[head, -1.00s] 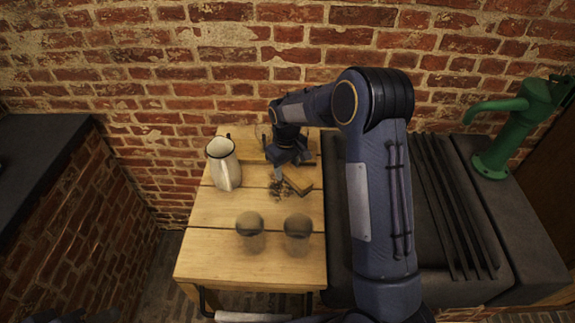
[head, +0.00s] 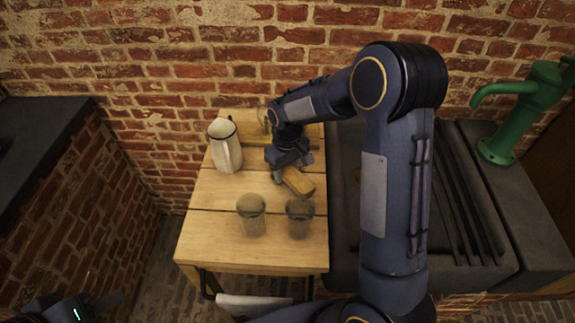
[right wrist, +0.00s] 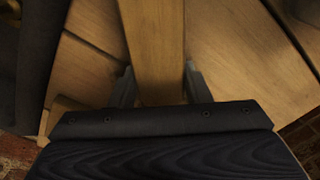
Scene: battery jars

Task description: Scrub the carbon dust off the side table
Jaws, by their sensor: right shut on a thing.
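My right gripper (head: 292,170) is shut on a wooden scrubbing brush (head: 299,182) over the middle of the side table (head: 215,222). In the right wrist view the brush (right wrist: 156,45) lies between the two fingers (right wrist: 158,86); its underside is hidden.
A white enamel jug (head: 226,150) stands at the table's back left. A white cloth (head: 255,303) hangs below the front edge. A dark sink (head: 465,215) with a green pump (head: 525,108) is right.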

